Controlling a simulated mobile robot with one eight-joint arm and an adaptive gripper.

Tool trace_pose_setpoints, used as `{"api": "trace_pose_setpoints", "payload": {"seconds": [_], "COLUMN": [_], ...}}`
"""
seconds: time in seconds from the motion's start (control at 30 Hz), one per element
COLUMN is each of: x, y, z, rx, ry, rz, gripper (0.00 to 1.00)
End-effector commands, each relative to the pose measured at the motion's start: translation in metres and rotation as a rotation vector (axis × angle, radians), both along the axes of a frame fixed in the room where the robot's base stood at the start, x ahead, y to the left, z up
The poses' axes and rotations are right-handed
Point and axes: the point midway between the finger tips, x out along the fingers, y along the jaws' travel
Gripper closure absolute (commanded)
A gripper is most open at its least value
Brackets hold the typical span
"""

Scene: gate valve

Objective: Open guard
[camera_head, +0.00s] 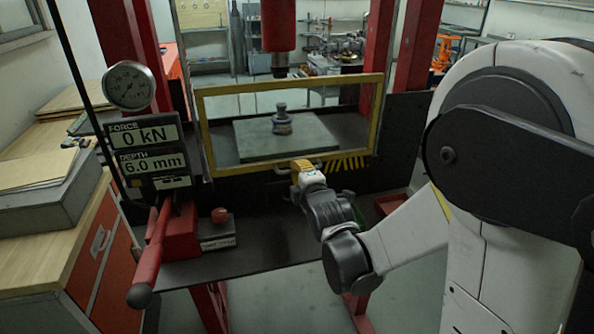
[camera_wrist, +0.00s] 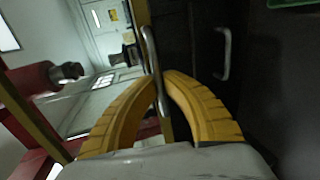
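The guard is a clear panel in a yellow frame (camera_head: 290,83), standing upright across the front of the red press in the head view. It is down, in front of the press plate. Its metal handle (camera_wrist: 150,50) is on its lower edge and runs between my fingertips in the wrist view. My gripper (camera_head: 301,166) has yellow fingers and is at the guard's lower edge in the head view. In the wrist view its fingertips (camera_wrist: 161,78) close in on both sides of the handle, apparently touching it. The far part of the handle is partly hidden by the fingers.
Behind the guard, a small part (camera_head: 281,122) stands on a grey plate (camera_head: 255,141) below the red ram (camera_head: 279,25). A display (camera_head: 148,147) reads 0 kN and 6.0 mm. A red lever (camera_head: 152,255) stands front left. A second handle (camera_wrist: 225,53) is on a dark panel.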

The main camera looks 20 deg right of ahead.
Motion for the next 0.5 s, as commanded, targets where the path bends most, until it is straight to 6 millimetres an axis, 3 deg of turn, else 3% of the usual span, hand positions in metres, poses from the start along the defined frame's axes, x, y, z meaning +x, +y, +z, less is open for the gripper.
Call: {"api": "trace_pose_setpoints", "payload": {"seconds": [0.27, 0.37, 0.5], "x": [0.0, 0.0, 0.0], "y": [0.0, 0.0, 0.0], "z": [0.004, 0.015, 0.045], "rx": [0.0, 0.0, 0.0], "ry": [0.0, -0.001, -0.001], "rz": [0.0, 0.0, 0.0], "gripper": [1.0, 1.0, 1.0]}}
